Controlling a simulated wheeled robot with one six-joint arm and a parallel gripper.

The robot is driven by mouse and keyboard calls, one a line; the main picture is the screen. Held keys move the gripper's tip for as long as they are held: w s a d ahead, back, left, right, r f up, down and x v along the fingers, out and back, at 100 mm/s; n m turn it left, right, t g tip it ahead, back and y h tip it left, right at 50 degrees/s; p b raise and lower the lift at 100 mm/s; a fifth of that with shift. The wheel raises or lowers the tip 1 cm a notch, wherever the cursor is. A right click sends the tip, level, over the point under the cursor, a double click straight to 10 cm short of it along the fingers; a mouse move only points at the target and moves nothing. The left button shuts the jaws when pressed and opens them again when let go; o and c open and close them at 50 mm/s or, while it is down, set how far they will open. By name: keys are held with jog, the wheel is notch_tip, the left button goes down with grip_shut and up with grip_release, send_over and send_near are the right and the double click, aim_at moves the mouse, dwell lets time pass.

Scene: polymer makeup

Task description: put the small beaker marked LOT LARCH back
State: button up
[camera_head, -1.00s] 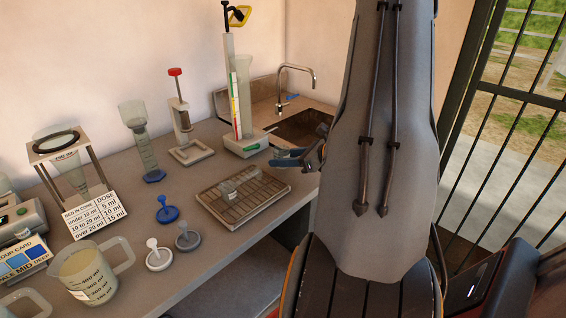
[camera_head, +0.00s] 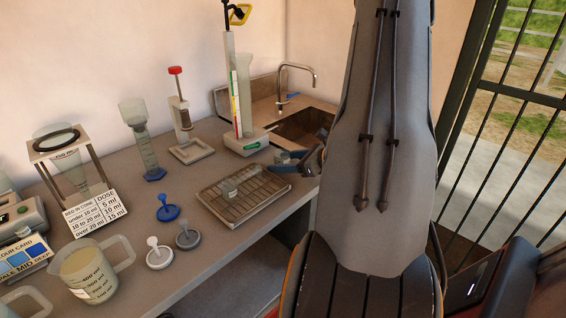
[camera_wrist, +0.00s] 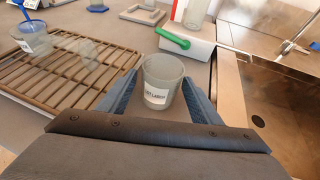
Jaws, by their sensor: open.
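A small clear beaker with a white label (camera_wrist: 156,95) stands upright on the counter, between the rack and the sink. The label's print is too blurred to read for sure. My gripper (camera_wrist: 159,76) is open, with a blue finger on each side of this beaker. I cannot tell whether either finger touches it. In the head view the beaker (camera_head: 281,157) shows just beyond my finger. Another small labelled beaker (camera_wrist: 32,40) sits on the wire drying rack (camera_head: 213,211), with a further clear glass piece (camera_wrist: 82,52) beside it.
The sink (camera_head: 300,128) lies right of the beaker. A white base with a green lever (camera_wrist: 176,38) stands close behind it. Blue (camera_head: 167,209) and grey (camera_head: 187,236) plungers, a large jug (camera_head: 88,272) and a dose card (camera_head: 96,212) stand left of the rack.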

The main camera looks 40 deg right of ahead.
jog(key=shift+r, duration=0.15)
jog(key=shift+s+d+r, duration=0.15)
jog(key=shift+s, duration=0.1)
jog(key=b+v, duration=0.1)
jog(key=v, duration=1)
jog(key=shift+s, duration=0.15)
